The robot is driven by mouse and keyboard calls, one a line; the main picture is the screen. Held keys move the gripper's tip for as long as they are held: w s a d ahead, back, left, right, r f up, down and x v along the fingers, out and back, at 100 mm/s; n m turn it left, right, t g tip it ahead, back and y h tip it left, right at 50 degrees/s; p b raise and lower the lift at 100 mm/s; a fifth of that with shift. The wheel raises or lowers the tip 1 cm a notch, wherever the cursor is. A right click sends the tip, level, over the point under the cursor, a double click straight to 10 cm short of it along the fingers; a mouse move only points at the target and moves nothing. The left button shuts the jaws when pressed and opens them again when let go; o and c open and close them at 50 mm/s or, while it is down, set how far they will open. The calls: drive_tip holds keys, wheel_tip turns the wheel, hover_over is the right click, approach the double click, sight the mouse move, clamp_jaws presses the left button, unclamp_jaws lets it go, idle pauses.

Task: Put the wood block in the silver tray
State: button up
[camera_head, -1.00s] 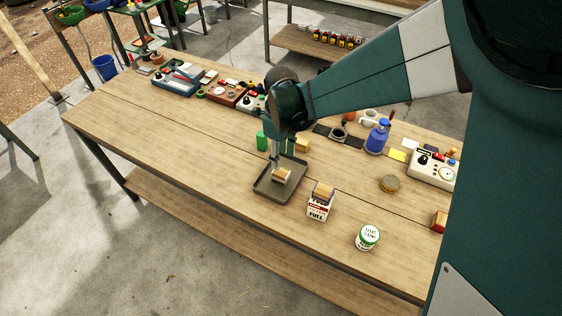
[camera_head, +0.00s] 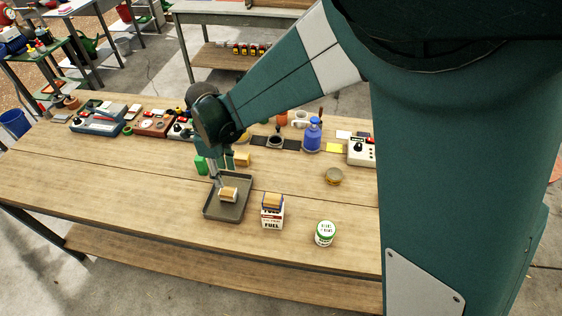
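The silver tray (camera_head: 210,212), dark grey here, lies on the wooden table. A wood block (camera_head: 228,192) rests in it. My gripper (camera_head: 222,178) points down over the far-left part of the tray, just above and behind the block. Its fingers look apart with nothing between them, though the arm partly hides them. A second wood block (camera_head: 271,200) sits on top of a white fuel box (camera_head: 272,218) just right of the tray. A third wood-coloured block (camera_head: 242,159) stands behind the tray.
A green block (camera_head: 200,165) stands close behind and left of my gripper. A white-green can (camera_head: 325,233), a round tin (camera_head: 333,176) and a blue bottle (camera_head: 313,135) stand to the right. Control boxes line the back left. The table's front left (camera_head: 110,205) is clear.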

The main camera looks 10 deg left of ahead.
drive_tip(key=shift+d, duration=0.1)
drive_tip(key=w+d+r+n+t, duration=0.1)
drive_tip(key=d+r+n, duration=0.3)
drive_tip(key=d, duration=0.6)
drive_tip(key=d+r+n+t+y, duration=0.1)
drive_tip(key=d+r+n, duration=0.1)
drive_tip(key=d+r, duration=0.6)
drive_tip(key=w+d+r+n+t, duration=0.1)
drive_tip(key=d+r+n, duration=0.25)
drive_tip(key=d, duration=0.75)
drive_tip(key=s+d+r+n+t, duration=0.1)
drive_tip(key=s+d+n, duration=0.1)
drive_tip(key=s+d, duration=0.2)
drive_tip(key=s+d+r+n+t, duration=0.1)
drive_tip(key=s+d+n, duration=0.2)
drive_tip(key=d, duration=0.8)
drive_tip(key=s+d+r+n+t+h, duration=0.1)
drive_tip(key=s+d+n+t, duration=0.1)
drive_tip(key=s+d, duration=0.3)
drive_tip(key=d+n, duration=0.1)
drive_tip(key=d, duration=0.2)
drive_tip(key=shift+s+r, duration=0.2)
drive_tip(key=shift+s, duration=0.15)
